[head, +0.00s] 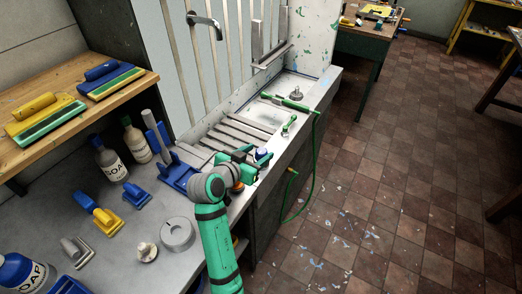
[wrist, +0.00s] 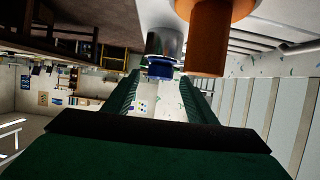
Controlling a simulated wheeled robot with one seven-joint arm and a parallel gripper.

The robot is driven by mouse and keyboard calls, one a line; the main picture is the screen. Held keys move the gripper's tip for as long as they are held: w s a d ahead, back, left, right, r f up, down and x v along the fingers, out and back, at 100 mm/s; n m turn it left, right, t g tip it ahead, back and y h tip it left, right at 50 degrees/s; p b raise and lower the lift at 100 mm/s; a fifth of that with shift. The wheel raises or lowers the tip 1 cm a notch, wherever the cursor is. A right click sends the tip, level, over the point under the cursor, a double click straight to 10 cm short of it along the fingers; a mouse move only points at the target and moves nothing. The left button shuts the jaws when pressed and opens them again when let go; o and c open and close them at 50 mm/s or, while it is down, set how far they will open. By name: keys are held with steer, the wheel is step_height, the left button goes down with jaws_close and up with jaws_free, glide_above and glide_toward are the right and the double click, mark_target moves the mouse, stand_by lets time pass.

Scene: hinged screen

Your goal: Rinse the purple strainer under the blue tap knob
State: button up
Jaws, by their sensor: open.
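My gripper (head: 253,164) is open at the front edge of the sink counter; its fingers also show in the wrist view (wrist: 159,92). A blue knob on a silver body (wrist: 161,68) appears between and just beyond the fingers, apparently not gripped; it shows as a small blue and white spot (head: 262,154) in the head view. An orange-brown cylinder (wrist: 208,38) is beside it. A dark wall spout (head: 205,22) is above the draining side. I cannot make out a purple strainer in either view.
The sink basin (head: 266,112) has green-handled tools on its rim and a grey metal piece (head: 296,94) at its far end. A green hose (head: 315,155) hangs over the front. Soap bottles (head: 110,160) and blue and yellow tools crowd the left counter.

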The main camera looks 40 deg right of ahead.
steer(key=shift+x, duration=1.4)
steer(key=c, duration=1.1)
steer(key=shift+n+t+y, duration=0.4)
steer(key=shift+n+t, duration=0.4)
steer(key=shift+t, duration=0.1)
steer(key=shift+n+t+y, duration=0.5)
steer(key=shift+n+t, duration=0.4)
